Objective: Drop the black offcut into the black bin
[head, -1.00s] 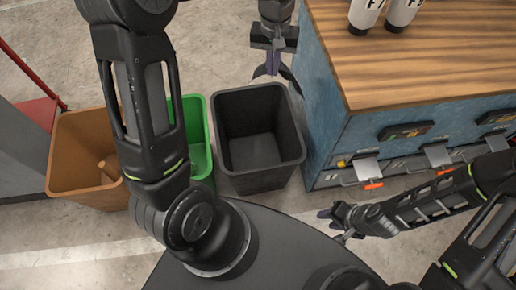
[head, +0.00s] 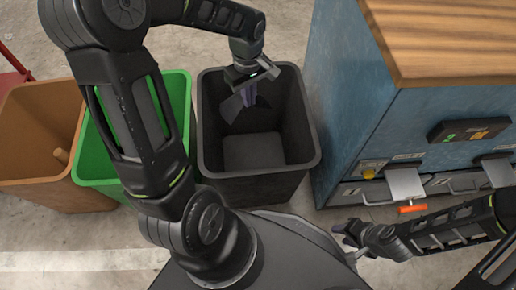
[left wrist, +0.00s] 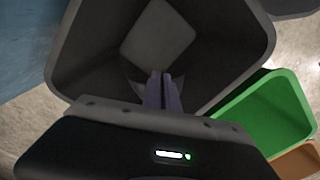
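The black bin (head: 209,150) stands open in the middle of the head view, and its inside fills the upper left wrist view (left wrist: 85,60). My left gripper (head: 250,98) points down over the bin mouth, towards its far side. Its fingers (left wrist: 165,92) are close together on the black offcut (head: 232,107), a thin dark piece that sticks out beside them. In the left wrist view the fingers hide most of the offcut. The bin floor shows bare below. My right gripper (head: 346,241) is away at the lower right, its fingers apart and empty.
A green bin (head: 178,95) stands directly left of the black bin, and a brown bin (head: 35,125) with something in it stands further left. A blue cabinet (head: 350,90) with a wooden top (head: 450,40) stands close on the right.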

